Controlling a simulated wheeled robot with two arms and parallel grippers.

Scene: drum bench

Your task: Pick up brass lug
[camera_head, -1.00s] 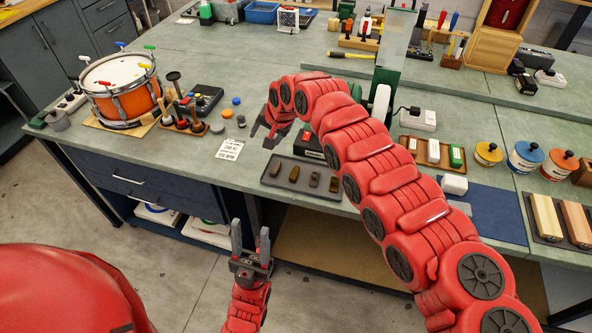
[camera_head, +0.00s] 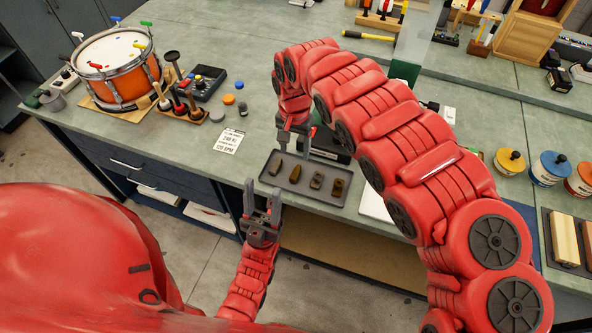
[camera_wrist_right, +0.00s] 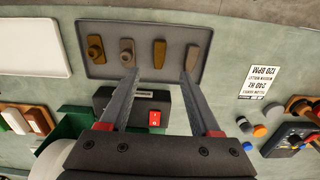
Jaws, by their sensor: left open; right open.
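A dark shallow tray (camera_head: 299,193) on the bench holds several small metal parts in a row. Two look brass-coloured: a tapered one (camera_head: 295,173), also in the right wrist view (camera_wrist_right: 159,53), and an end one with a round boss (camera_head: 338,187), also there (camera_wrist_right: 95,48). Which is the brass lug I cannot tell for sure. A greyer tapered part (camera_head: 275,166) and a greyer bossed part (camera_head: 317,181) lie beside them. My right gripper (camera_head: 294,147) is open and empty, above the tray's back edge, fingers pointing down. My left gripper (camera_head: 263,190) is open and empty before the bench's front edge.
A black box with a red switch (camera_wrist_right: 135,107) stands right behind the tray. A printed card (camera_head: 229,141) lies left of it, and a white sheet or pad (camera_wrist_right: 33,47) on its other side. An orange drum (camera_head: 118,80) stands far left.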

